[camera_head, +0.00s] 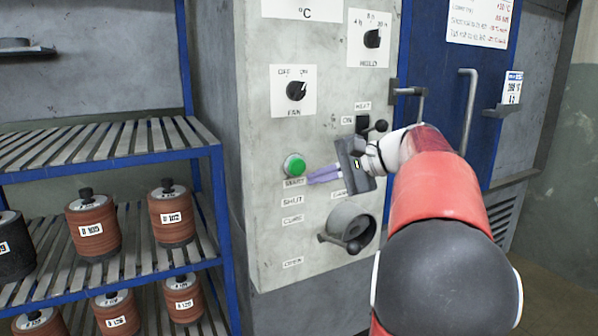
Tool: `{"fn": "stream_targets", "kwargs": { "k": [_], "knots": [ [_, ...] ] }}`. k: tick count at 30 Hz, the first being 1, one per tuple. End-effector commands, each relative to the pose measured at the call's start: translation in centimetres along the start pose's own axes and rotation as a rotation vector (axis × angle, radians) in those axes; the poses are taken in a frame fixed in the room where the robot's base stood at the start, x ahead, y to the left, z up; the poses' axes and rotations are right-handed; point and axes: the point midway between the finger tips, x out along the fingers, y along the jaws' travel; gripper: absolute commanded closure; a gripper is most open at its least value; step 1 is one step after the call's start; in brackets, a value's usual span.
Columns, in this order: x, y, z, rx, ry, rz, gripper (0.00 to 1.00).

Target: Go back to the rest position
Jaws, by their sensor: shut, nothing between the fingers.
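My gripper (311,177) is in front of the grey control panel (265,225). Its purple fingers are shut with nothing between them. The fingertips point left and sit just below and right of the green START button (294,165). I cannot tell whether they touch the panel. My red and black arm reaches in from the lower right and covers part of the panel and the blue door.
A FAN knob (296,90), a HOLD knob (372,38), a HEAT switch (362,124) and a round damper handle (352,228) stick out of the panel. The blue door (440,75) has a handle (469,105). A blue rack (215,190) with disc stacks (92,228) stands left.

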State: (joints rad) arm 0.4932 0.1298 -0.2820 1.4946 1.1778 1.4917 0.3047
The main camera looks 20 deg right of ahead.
Motion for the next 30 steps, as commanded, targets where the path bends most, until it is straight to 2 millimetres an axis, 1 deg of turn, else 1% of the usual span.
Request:
{"fn": "stream_targets", "kwargs": {
  "k": [18, 21, 23, 26, 27, 29, 30],
  "knots": [
    [0.0, 0.0, 0.0, 0.0, 0.001, 0.0, 1.0],
    [0.1, 0.1, 0.4, -0.006, 0.001, 0.009, 1.0],
    [0.5, 0.6, 1.4, -0.022, 0.003, 0.032, 1.0],
    [1.9, 2.8, 4.6, -0.087, 0.007, 0.119, 1.0],
    [2.6, 4.2, 6.4, -0.128, 0.012, 0.171, 1.0],
    [3.5, 6.9, 9.3, -0.214, 0.018, 0.261, 1.0],
    [3.9, 9.0, 11.2, -0.284, 0.022, 0.326, 1.0]
  ]
}}
